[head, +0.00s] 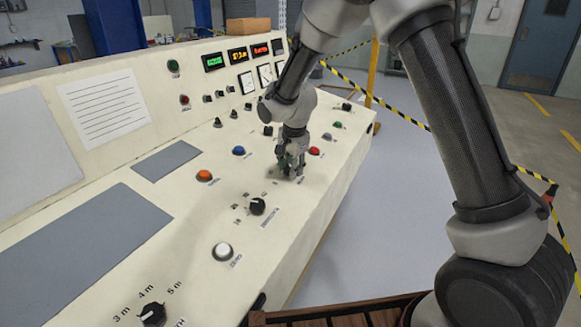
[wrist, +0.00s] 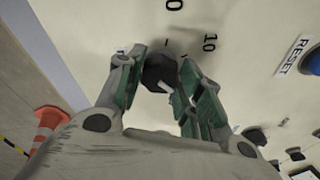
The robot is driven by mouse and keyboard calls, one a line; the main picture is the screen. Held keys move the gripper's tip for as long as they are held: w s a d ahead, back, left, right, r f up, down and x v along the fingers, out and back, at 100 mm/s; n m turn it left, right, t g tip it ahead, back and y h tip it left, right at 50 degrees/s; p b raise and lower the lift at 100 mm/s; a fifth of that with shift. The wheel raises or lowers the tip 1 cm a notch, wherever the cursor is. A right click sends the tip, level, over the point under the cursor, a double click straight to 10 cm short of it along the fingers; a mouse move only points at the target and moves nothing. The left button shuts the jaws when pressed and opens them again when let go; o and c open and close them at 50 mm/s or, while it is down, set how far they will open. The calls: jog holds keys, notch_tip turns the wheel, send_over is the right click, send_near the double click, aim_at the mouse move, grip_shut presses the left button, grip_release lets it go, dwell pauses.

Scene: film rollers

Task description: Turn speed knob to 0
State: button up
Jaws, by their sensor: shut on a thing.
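A black knob (wrist: 160,71) with a white pointer mark sits on the cream panel between my gripper's fingers in the wrist view. My gripper (wrist: 158,76) is shut on it, with one green-padded finger on each side. A "10" is printed just beyond the right finger, and a figure ending in "0" is cut off at the top edge. The knob's name label cannot be read.
The console (head: 210,262) carries another black knob (head: 257,206), a knob marked in metres (head: 152,315), a white button (head: 222,251), an orange button (head: 204,176) and a red button (head: 314,151). Near the wrist is a blue RESET button (wrist: 313,62). An orange cone (wrist: 48,125) stands on the floor.

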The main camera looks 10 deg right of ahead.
jog(key=n, duration=0.5)
jog(key=shift+n+t+y, duration=0.3)
jog(key=n+y, duration=0.1)
jog(key=n, duration=0.5)
jog(key=shift+d, duration=0.2)
jog(key=n+y, duration=0.1)
jog(key=n, duration=0.5)
jog(key=shift+d+n, duration=0.1)
jog(key=shift+n, duration=0.3)
jog(key=n+g, duration=0.1)
jog(key=n, duration=0.4)
jog(key=shift+n+y, duration=0.4)
jog(key=shift+o, duration=0.2)
jog(key=shift+c, duration=0.2)
jog(key=o, duration=1)
jog(key=shift+o, duration=0.2)
